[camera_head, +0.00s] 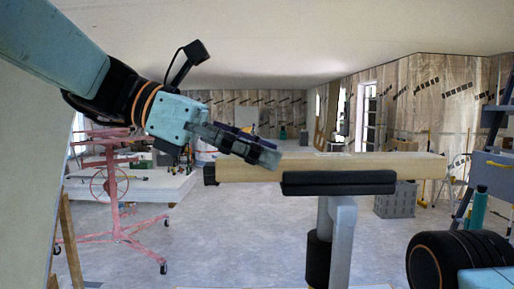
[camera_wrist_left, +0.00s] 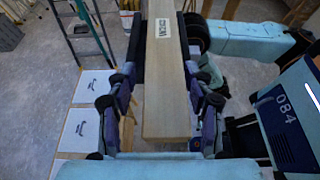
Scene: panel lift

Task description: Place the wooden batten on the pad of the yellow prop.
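The pale wooden batten (camera_head: 415,165) lies nearly level across the middle of the head view. In the left wrist view the batten (camera_wrist_left: 166,100) runs away from me between the fingers. My left gripper (camera_head: 262,153) is at the batten's left part, with its dark fingers against both sides in the left wrist view (camera_wrist_left: 164,75). A black pad (camera_head: 338,183) on a grey post (camera_head: 342,240) overlaps the batten's lower edge. I cannot tell whether they touch. No yellow shows on this post. My right gripper is not in view; part of my right arm (camera_head: 460,260) shows low at the right.
A pink wheeled stand (camera_head: 113,195) is at the left, near a low white platform (camera_head: 150,188). Bare floor (camera_head: 220,240) lies left of the post.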

